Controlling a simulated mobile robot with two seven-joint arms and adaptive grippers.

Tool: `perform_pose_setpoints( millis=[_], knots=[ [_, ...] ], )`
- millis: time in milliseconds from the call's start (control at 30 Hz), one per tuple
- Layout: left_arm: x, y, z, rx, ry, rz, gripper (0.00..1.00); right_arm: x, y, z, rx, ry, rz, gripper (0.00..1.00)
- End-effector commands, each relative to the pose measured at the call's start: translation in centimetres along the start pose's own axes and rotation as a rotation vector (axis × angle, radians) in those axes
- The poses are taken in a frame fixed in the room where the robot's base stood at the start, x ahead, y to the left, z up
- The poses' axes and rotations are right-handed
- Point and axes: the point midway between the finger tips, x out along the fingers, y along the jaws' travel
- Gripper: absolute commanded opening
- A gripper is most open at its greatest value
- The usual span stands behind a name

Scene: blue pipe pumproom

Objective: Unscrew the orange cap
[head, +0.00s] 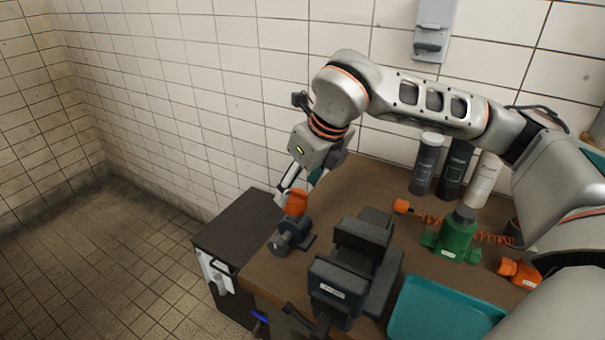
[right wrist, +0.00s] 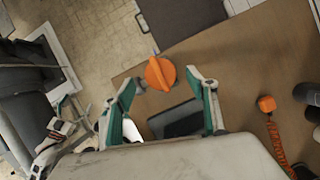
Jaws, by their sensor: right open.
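The orange cap (head: 297,203) sits at the top of a dark grey fitting (head: 290,237) on the left edge of the brown table. My right gripper (head: 288,187) reaches down from above and behind to the cap. In the right wrist view the cap (right wrist: 160,73) shows a raised grip bar across its top. There the open right gripper (right wrist: 166,82) has its two teal-padded fingers on either side of the cap, with gaps visible. The fitting is mostly hidden under the cap in that view.
A dark vise (head: 350,265) stands right of the fitting. A dark cabinet (head: 245,232) adjoins the table's left; open floor lies beyond.

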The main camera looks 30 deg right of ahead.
Motion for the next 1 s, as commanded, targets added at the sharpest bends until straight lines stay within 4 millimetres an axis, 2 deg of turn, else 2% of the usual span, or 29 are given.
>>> perform_pose_setpoints(
  millis=[100, 300, 667, 800, 833, 1000],
  knots=[
    [0.0, 0.0, 0.0, 0.000, -0.001, 0.000, 0.91, 1.8, 0.0, -0.1, 0.000, 0.004, 0.001, 0.57],
    [0.0, -0.1, -0.1, 0.001, 0.001, 0.000, 0.91, 3.6, 0.1, -0.1, -0.001, 0.002, 0.002, 0.57],
    [0.1, -0.2, -0.4, 0.002, 0.004, -0.001, 0.91, 4.1, 0.0, 0.0, 0.000, 0.000, 0.000, 0.57],
    [0.1, -0.2, -0.4, 0.002, 0.005, -0.001, 0.91, 4.1, 0.0, 0.0, 0.000, 0.000, 0.001, 0.21],
    [0.1, -0.2, -0.4, 0.003, 0.005, -0.002, 0.91, 4.1, 0.0, 0.0, 0.000, 0.000, 0.001, 0.16],
    [0.1, -0.2, -0.4, 0.002, 0.006, -0.002, 0.91, 4.1, -0.1, 0.0, -0.017, 0.001, 0.008, 0.16]
  ],
)
